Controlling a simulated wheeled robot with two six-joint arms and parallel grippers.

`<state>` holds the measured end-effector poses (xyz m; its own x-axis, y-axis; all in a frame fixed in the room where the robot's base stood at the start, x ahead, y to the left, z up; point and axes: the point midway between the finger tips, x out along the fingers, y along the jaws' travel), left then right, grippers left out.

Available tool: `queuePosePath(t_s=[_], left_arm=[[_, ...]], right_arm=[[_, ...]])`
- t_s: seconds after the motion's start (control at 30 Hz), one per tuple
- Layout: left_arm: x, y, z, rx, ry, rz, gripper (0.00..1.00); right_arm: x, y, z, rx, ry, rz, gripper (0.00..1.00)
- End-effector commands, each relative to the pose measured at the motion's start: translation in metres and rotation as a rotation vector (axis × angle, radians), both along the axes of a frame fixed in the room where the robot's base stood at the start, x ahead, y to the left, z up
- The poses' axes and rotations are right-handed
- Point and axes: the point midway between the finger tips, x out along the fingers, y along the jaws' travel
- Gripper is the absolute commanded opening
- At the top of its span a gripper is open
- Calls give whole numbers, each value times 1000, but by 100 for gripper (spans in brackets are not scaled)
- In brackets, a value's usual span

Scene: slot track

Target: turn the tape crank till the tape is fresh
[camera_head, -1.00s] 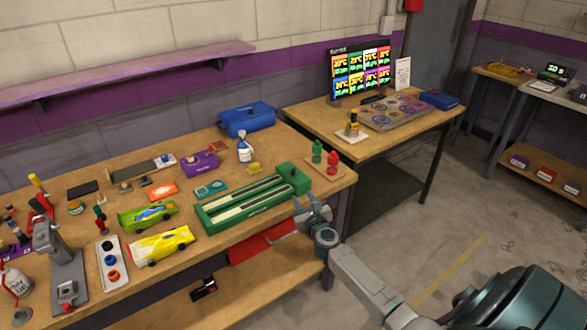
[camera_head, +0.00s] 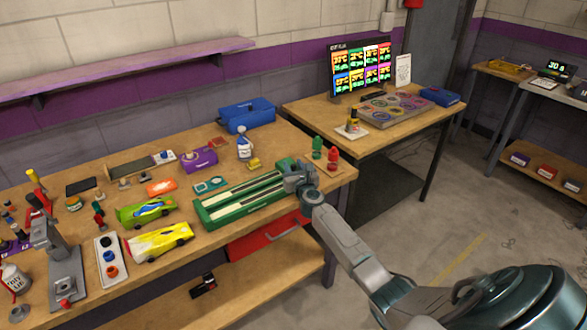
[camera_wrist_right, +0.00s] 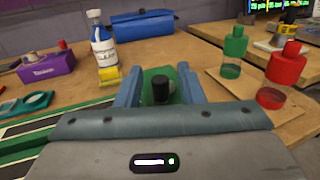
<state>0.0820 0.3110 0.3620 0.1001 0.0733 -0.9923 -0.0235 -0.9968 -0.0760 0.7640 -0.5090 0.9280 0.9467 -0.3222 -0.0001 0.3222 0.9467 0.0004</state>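The green tape unit (camera_head: 250,205) lies on the bench with long tape lanes on top. It also shows in the right wrist view (camera_wrist_right: 20,148). Its crank's black knob (camera_wrist_right: 160,88) stands upright in the right wrist view, with part of a grey round piece beside it. My right gripper (camera_head: 292,172) is over the right end of the tape unit and hides the crank in the head view. In the right wrist view its two blue-grey fingers (camera_wrist_right: 159,80) are apart, one on each side of the knob, with gaps visible. My left gripper is not in view.
A green bottle (camera_head: 317,147) and a red bottle (camera_head: 333,158) stand close right of my right gripper. A white-and-blue bottle (camera_head: 244,146) and a yellow block (camera_head: 254,164) are behind the tape unit. Two toy cars (camera_head: 160,242) lie to its left.

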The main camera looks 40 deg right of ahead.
Motion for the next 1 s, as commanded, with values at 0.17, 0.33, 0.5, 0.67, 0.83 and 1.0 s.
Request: queuePosePath(t_s=[0.17,0.33,0.5,0.67,0.83,1.0], left_arm=[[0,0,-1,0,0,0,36],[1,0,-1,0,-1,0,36],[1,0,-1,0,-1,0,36],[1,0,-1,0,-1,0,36],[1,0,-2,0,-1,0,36],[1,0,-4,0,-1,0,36]], right_arm=[[4,-1,0,0,0,0,35],[3,-1,0,0,0,0,35],[3,-1,0,0,0,0,1],[3,-1,0,0,0,-1,0],[4,0,0,2,0,-24,0],[5,3,-1,2,0,-94,0]])
